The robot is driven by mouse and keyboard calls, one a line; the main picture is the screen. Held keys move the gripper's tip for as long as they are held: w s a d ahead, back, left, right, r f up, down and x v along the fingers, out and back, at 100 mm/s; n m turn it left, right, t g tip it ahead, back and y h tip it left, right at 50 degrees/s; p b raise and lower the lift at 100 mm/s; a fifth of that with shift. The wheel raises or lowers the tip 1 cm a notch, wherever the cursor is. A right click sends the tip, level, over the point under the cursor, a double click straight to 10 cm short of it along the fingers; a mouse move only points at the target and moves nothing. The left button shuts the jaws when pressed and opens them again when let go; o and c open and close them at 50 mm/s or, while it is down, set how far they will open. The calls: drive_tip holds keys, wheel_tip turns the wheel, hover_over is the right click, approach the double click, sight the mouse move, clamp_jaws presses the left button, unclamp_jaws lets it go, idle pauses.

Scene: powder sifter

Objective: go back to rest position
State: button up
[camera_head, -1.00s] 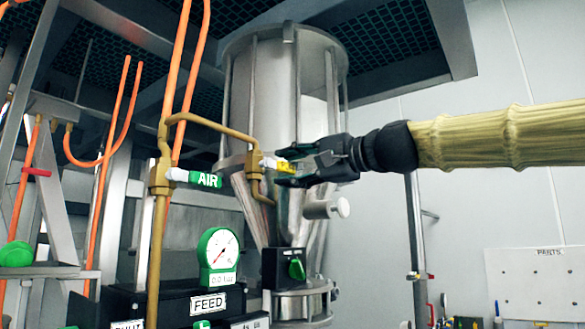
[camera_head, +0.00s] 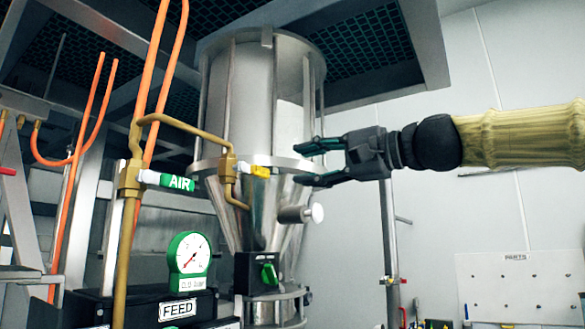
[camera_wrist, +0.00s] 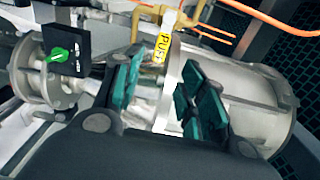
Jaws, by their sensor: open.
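My gripper (camera_head: 320,163) is open and empty in the head view, its fingers pointing left in front of the steel hopper (camera_head: 256,100). A gap separates the fingertips from the yellow-handled valve (camera_head: 259,171) on the brass pipe. In the wrist view, my gripper's teal finger pads (camera_wrist: 160,92) stand apart. The yellow handle (camera_wrist: 165,45), with lettering partly readable as "PUS", shows beyond and between them. The hopper (camera_wrist: 235,95) lies sideways in that view, behind the right finger.
The green AIR valve handle (camera_head: 167,181) sits left on the brass pipe. A green-rimmed gauge (camera_head: 189,260) and FEED box (camera_head: 178,308) stand below. A black box with a green knob (camera_head: 268,274) is under the hopper. A PARTS board (camera_head: 515,285) hangs right. Open space lies around my forearm.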

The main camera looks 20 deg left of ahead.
drive_tip(key=shift+v, duration=0.85)
